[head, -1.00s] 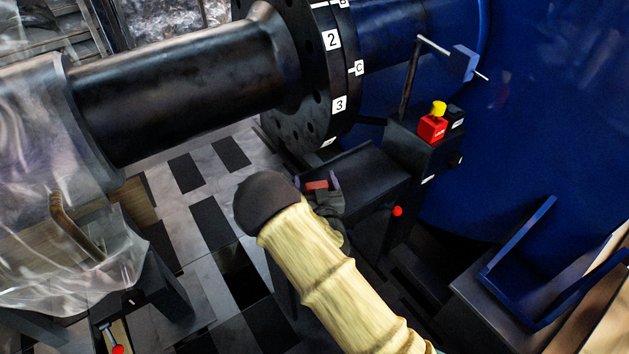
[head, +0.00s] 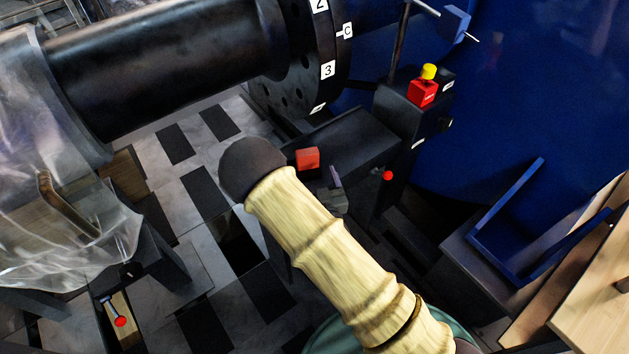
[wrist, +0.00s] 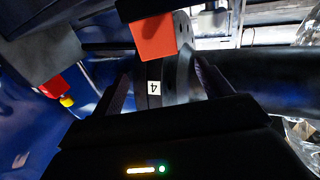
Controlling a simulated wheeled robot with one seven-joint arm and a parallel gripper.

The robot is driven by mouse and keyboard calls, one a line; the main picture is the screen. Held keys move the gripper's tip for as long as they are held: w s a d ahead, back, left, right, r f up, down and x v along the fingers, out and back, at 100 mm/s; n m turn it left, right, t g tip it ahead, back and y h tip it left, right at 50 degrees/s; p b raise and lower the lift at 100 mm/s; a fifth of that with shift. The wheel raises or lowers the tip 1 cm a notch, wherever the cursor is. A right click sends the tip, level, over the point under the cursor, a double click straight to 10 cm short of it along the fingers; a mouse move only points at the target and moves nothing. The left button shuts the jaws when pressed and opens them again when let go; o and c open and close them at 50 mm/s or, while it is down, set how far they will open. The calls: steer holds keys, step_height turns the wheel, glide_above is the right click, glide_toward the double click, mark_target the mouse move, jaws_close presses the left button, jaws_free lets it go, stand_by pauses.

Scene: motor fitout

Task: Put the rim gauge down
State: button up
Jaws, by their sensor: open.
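A red block (head: 307,158), which I take to be the rim gauge, sits on the dark ledge (head: 350,138) below the flange. It also shows in the wrist view (wrist: 154,38), top centre, against the dark ledge. My gripper (wrist: 163,78) is open, with one finger on each side of the picture and nothing between them. The block is beyond the fingertips and apart from them. In the head view my forearm hides most of the gripper; one finger shows just right of the block.
The black shaft and numbered flange (head: 300,70) stand behind the ledge. A dark pedestal (head: 405,115) carries a red box with a yellow knob (head: 424,90). A blue bracket (head: 535,235) lies at right. Plastic sheeting (head: 60,190) hangs at left.

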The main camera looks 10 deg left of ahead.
steer(key=shift+s+d, duration=0.3)
steer(key=shift+s, duration=0.3)
